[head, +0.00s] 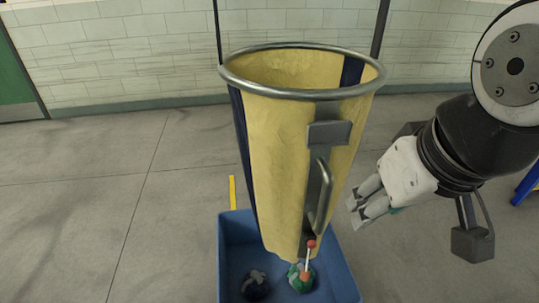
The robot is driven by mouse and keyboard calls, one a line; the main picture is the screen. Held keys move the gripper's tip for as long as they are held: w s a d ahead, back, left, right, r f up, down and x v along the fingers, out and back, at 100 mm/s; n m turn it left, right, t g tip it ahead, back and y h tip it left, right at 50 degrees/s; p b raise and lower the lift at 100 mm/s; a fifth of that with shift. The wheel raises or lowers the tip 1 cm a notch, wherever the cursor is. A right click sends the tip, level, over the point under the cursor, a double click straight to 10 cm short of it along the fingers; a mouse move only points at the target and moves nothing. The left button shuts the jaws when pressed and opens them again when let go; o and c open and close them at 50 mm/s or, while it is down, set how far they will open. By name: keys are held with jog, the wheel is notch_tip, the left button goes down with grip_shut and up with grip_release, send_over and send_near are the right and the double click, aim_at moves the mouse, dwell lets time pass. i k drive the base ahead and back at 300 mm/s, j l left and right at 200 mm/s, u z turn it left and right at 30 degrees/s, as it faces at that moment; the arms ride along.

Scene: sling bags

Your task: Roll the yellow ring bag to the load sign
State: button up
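The yellow ring bag (290,140) hangs upright in the middle of the head view. It is a tall yellow bag with dark blue stripes and a grey metal ring around its open top. A grey plate and a vertical grey handle (319,195) are on its front right side. My gripper (357,212) is right of the handle and apart from it, with its fingers pointing down and left. Whether the fingers are parted is hard to tell. No load sign can be made out.
A blue bin (231,235) stands around the bag's lower end in the picture, with round bundles (300,277) in it. A yellow strip (232,191) marks the floor behind the bin. A blue edge (527,186) shows at far right. The floor at left is clear.

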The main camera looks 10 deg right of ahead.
aim_at(301, 109)
jog(key=k+j, duration=0.15)
jog(key=j, duration=0.15)
jog(key=k+j, duration=0.1)
jog(key=j, duration=0.25)
jog(key=k+j, duration=0.15)
jog(key=j, duration=0.15)
jog(key=k+j, duration=0.1)
jog(key=j, duration=0.2)
jog(key=j+z, duration=0.05)
